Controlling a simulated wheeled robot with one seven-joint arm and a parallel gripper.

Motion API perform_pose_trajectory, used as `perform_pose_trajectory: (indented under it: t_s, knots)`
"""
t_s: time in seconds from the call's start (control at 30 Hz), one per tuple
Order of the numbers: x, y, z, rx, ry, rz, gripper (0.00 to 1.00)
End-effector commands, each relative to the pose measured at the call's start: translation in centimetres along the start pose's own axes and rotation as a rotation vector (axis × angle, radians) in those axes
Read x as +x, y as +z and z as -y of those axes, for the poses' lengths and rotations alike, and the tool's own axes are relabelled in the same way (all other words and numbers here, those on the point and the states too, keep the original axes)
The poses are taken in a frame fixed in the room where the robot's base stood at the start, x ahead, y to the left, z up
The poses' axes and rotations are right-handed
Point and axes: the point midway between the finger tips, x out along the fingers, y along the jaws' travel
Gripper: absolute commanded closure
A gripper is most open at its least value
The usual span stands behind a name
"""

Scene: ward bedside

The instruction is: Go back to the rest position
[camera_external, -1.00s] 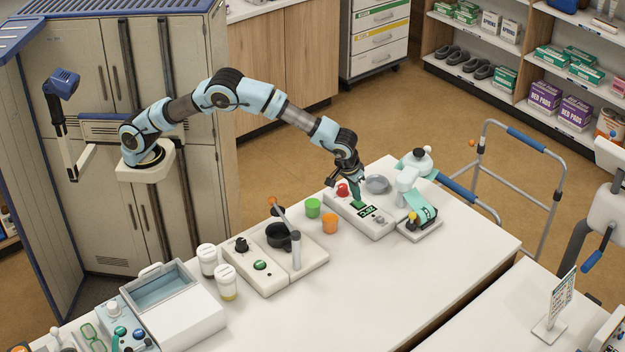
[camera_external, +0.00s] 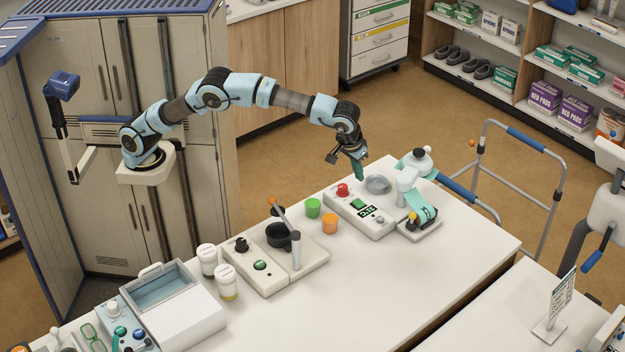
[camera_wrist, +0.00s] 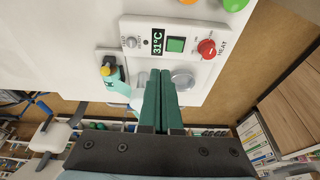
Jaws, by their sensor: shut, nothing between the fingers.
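My gripper (camera_external: 359,170) is at the end of my raised arm, just above the far edge of the white table (camera_external: 370,285). Its green fingers are together with nothing between them. In the wrist view my gripper (camera_wrist: 163,80) points toward a white device with a red knob (camera_wrist: 207,48), a green button and a small display. That device (camera_external: 362,228) stands below and in front of the gripper in the external view. The gripper is apart from it. A round grey dish (camera_external: 377,184) at the device's far end is partly hidden by the fingers in the wrist view.
A stirring station (camera_external: 275,262) and white jars stand further left. A walker (camera_external: 515,190) stands behind the table.

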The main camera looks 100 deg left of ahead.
Motion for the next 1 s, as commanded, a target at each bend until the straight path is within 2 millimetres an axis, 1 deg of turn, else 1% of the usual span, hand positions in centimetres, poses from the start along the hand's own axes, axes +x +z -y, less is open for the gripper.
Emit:
perform_pose_trajectory:
  t_s: [0.17,0.27,0.37,0.47,0.5,0.57,0.6,0.67,0.7,0.77,0.8,0.87,0.9,0.97,1.0]
  knots:
    - [0.0,0.0,0.1,0.002,0.0,0.001,1.0]
    - [0.0,0.1,1.1,0.023,0.005,0.013,1.0]
    - [0.2,0.5,3.3,0.073,0.015,0.038,1.0]
    - [0.5,1.7,6.5,0.154,0.037,0.069,1.0]
    - [0.6,2.4,7.9,0.19,0.048,0.08,1.0]
    - [0.8,3.6,10.0,0.247,0.065,0.096,1.0]
    - [0.9,4.6,11.5,0.284,0.076,0.105,1.0]
    - [1.0,6.2,13.7,0.341,0.094,0.116,1.0]
    - [1.1,7.4,15.2,0.378,0.105,0.123,1.0]
    - [1.2,9.3,17.5,0.437,0.122,0.131,1.0]
    - [1.3,10.6,19.1,0.476,0.132,0.135,1.0]
    - [1.4,12.7,21.5,0.535,0.148,0.139,1.0]
    - [1.5,14.2,23.1,0.575,0.158,0.14,1.0]
    - [1.6,16.4,25.6,0.633,0.171,0.14,1.0]
    - [1.7,17.9,27.1,0.669,0.178,0.14,1.0]
